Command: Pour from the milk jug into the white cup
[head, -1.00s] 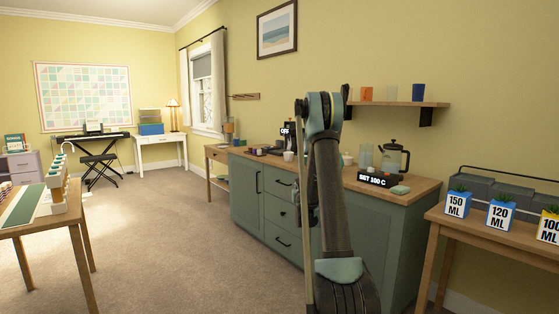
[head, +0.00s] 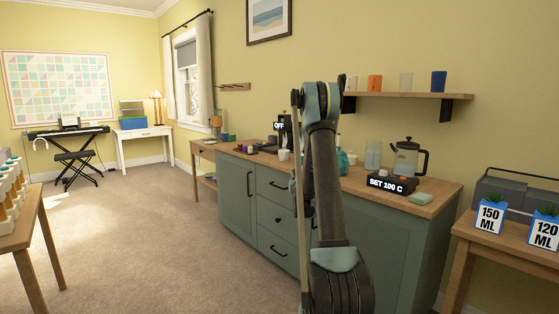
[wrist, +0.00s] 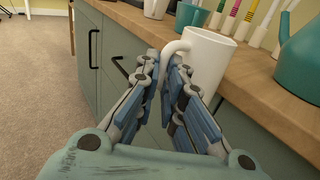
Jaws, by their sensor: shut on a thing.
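My gripper (wrist: 166,64) is shut on the handle of a white handled vessel (wrist: 209,62), which I take to be the milk jug. It looks upright, near the counter's front edge in the wrist view; its contents and any spout do not show. In the head view my arm hides the gripper and the jug. A small white cup (head: 283,155) stands on the counter left of my arm. A white vessel (wrist: 155,9), cut off at the top of the wrist view, may be the same cup.
The wooden counter (head: 432,200) tops green cabinets. A teal pot (wrist: 301,58) and several striped sticks stand near the jug. A black-handled glass pot (head: 407,158), a "SET 100 C" display (head: 388,185) and a green pad (head: 419,198) are at the right. Open carpet (head: 150,240) lies left.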

